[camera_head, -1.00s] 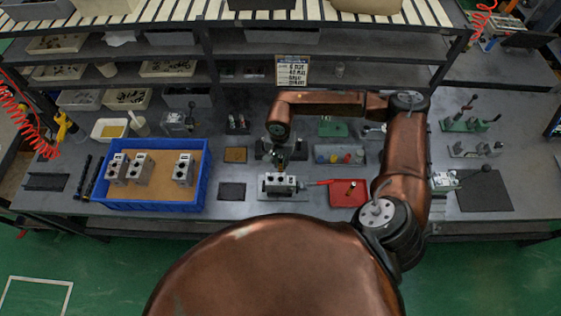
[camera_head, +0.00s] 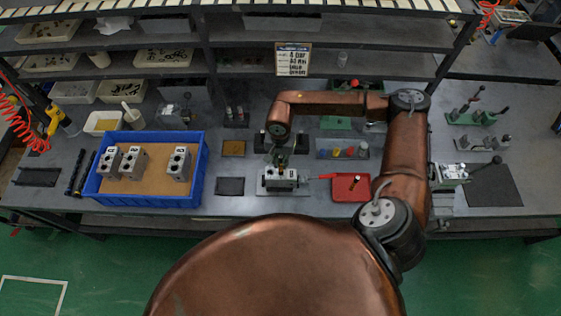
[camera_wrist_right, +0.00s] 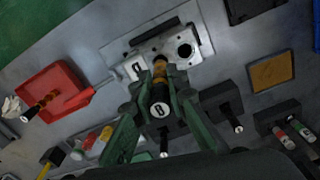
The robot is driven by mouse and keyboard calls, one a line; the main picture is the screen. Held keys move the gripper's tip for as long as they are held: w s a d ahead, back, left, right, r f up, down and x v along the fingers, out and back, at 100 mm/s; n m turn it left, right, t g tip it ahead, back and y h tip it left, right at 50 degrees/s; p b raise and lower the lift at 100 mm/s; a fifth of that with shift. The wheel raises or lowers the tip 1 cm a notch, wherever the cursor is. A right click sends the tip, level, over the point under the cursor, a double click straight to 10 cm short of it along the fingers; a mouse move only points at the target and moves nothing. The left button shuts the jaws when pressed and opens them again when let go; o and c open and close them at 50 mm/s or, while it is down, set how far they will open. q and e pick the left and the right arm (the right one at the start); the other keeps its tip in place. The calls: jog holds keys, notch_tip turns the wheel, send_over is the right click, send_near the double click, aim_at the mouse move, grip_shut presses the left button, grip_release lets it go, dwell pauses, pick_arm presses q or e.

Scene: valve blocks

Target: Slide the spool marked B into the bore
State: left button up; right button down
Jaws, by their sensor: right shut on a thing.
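My right gripper (camera_wrist_right: 157,95) has green fingers shut on a spool (camera_wrist_right: 159,84), which has a brass body and a black cap with a light mark that looks like B. In the wrist view the spool's far end overlaps the grey valve block (camera_wrist_right: 199,45), over or in its near opening; I cannot tell how deep. A dark open bore (camera_wrist_right: 184,50) shows beside it. In the head view the right gripper (camera_head: 280,155) is directly over the block (camera_head: 280,180) on the bench, and the spool is mostly hidden. My left gripper is not in view.
A red tray (camera_head: 340,194) with a spool in it lies right of the block. A blue crate (camera_head: 150,201) with several valve blocks stands left. Dark stands and a rack with coloured pieces (camera_head: 342,153) are close behind. A small dark mat (camera_head: 230,187) lies between crate and block.

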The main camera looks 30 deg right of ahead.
aim_at(281, 157)
jog(key=shift+b, duration=0.85)
dwell(1.9)
jog(key=shift+f+b, duration=2.45)
jog(key=shift+f, duration=0.35)
jog(key=c, duration=1.8)
grip_release()
notch_tip(281, 157, up, 12)
